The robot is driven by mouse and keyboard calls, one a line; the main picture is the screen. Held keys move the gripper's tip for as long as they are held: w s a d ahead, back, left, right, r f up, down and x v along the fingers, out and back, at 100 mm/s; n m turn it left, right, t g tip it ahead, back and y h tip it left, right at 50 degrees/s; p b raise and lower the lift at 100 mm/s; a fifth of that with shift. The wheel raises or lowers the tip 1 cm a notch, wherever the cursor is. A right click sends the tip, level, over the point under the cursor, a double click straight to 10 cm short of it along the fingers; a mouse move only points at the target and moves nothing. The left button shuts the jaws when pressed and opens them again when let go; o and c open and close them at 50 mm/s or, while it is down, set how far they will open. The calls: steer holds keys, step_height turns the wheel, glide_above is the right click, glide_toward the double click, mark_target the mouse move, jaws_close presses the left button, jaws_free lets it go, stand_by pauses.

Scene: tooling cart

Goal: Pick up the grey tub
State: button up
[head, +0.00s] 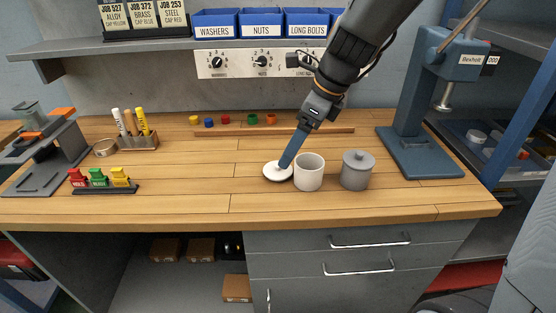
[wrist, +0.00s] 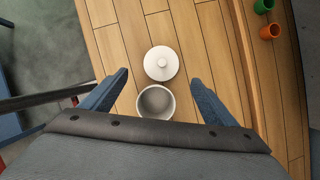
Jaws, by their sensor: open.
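The grey tub (head: 357,172) stands upright on the wooden bench with its knobbed grey lid on. It is not in the wrist view. An open white tub (head: 308,173) stands just left of it, and a white lid (head: 278,172) lies left of that. My gripper (head: 285,163) is low by the white lid and white tub, to the left of the grey tub. In the wrist view my gripper (wrist: 159,79) is open, with nothing gripped; the white lid (wrist: 161,63) and the white tub (wrist: 156,103) show between its fingers.
A blue press (head: 415,145) stands to the right of the grey tub. A wooden rail (head: 320,130) and small coloured parts lie behind. A marker holder (head: 137,142) and a coloured block rack (head: 103,187) are at the left. The bench's middle left is clear.

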mark_target(281, 170)
steer(key=shift+w+a+f, duration=0.35)
steer(key=shift+w+f, duration=0.05)
steer(key=shift+w, duration=0.05)
steer(key=x, duration=0.6)
steer(key=shift+a+f, duration=0.3)
steer(key=c, duration=1.1)
steer(key=shift+c, duration=0.2)
